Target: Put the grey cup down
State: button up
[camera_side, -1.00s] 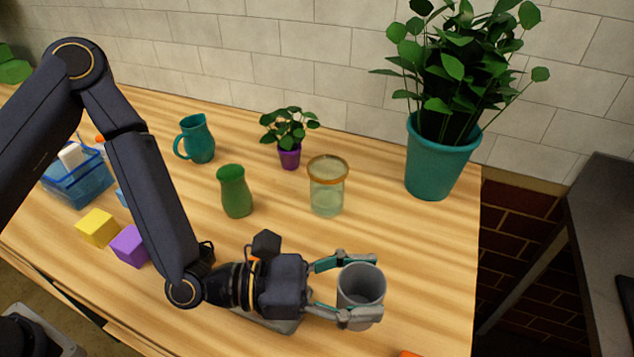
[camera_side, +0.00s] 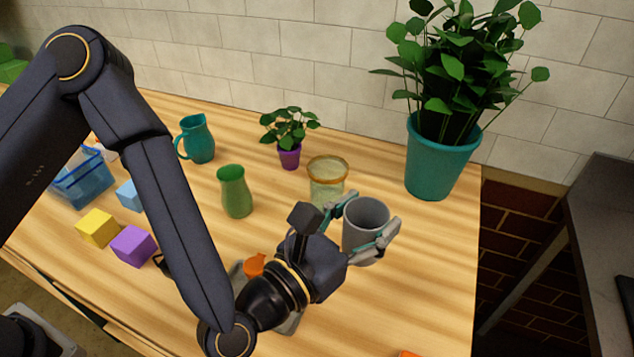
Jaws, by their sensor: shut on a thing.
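The grey cup (camera_side: 364,230) is upright, its open top facing up, in the right half of the view. My gripper (camera_side: 370,220) is shut on it, with one finger on each side of the cup. The cup is in front of and to the right of the glass jar with a tan rim (camera_side: 327,180), and hides part of the table. I cannot tell whether the cup's base touches the table.
A green vase (camera_side: 235,192), a small plant in a purple pot (camera_side: 289,158) and a teal pitcher (camera_side: 197,140) stand behind. A large plant in a teal pot (camera_side: 438,165) stands back right. Yellow (camera_side: 97,228) and purple (camera_side: 133,246) blocks lie left. The table's right front is mostly clear.

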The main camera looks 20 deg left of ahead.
jog(key=shift+w+d+f, duration=1.35)
jog(key=shift+w+f, duration=0.25)
jog(key=shift+f, duration=0.45)
jog(key=shift+w+d+f, duration=1.3)
jog(key=shift+w+f, duration=0.35)
jog(key=shift+f, duration=0.45)
jog(key=shift+w+d+f, duration=1.35)
jog(key=shift+w+f, duration=0.25)
jog(key=shift+f, duration=0.45)
jog(key=shift+f, duration=0.15)
jog(key=o, duration=1.4)
